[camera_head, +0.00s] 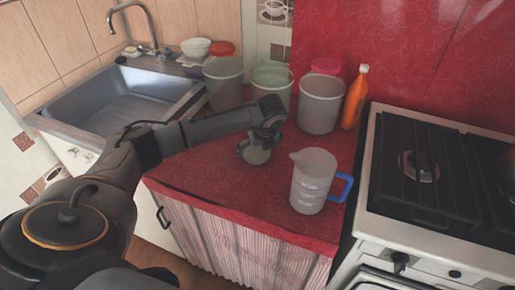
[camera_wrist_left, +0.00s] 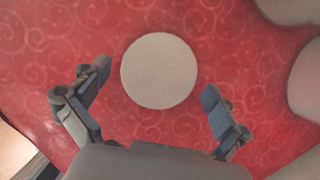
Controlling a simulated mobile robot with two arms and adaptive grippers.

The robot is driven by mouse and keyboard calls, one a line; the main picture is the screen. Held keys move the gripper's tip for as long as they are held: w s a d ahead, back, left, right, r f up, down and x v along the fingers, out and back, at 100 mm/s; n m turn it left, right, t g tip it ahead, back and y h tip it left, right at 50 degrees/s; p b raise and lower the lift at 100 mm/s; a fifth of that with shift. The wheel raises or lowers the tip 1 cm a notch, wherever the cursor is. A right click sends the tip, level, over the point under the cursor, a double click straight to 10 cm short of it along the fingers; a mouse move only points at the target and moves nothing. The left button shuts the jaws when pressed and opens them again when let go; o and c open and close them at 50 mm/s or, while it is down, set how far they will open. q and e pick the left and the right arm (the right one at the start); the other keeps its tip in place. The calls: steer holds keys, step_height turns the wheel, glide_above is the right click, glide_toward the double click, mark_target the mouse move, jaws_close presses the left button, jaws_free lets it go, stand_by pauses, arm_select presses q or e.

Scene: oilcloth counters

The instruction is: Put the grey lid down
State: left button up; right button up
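The grey lid (camera_head: 257,156) is a flat round disc. In the left wrist view the lid (camera_wrist_left: 159,70) appears flat over the red counter, between and slightly beyond my fingertips, with a gap on each side. My left gripper (camera_head: 258,142) is open above it, and its two spread fingers also show in the left wrist view (camera_wrist_left: 157,85). Nothing is gripped. In the head view the gripper hides part of the lid. My right gripper is in neither view.
A measuring jug (camera_head: 313,180) with a blue handle stands right of the lid. Several grey canisters (camera_head: 321,101) and an orange bottle (camera_head: 355,97) line the back. A sink (camera_head: 120,98) is left, a stove (camera_head: 440,180) right. The red counter (camera_head: 225,190) is bare in front.

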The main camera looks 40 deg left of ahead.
arm_select(q)
steer(key=shift+r+p, duration=0.6)
steer(key=shift+r, duration=0.1)
steer(key=b+v, duration=0.1)
steer(key=v, duration=1)
steer(key=shift+s+d+r+b, duration=0.15)
steer(key=shift+r+b, duration=0.05)
steer(key=shift+b, duration=0.15)
steer(key=shift+f, duration=0.1)
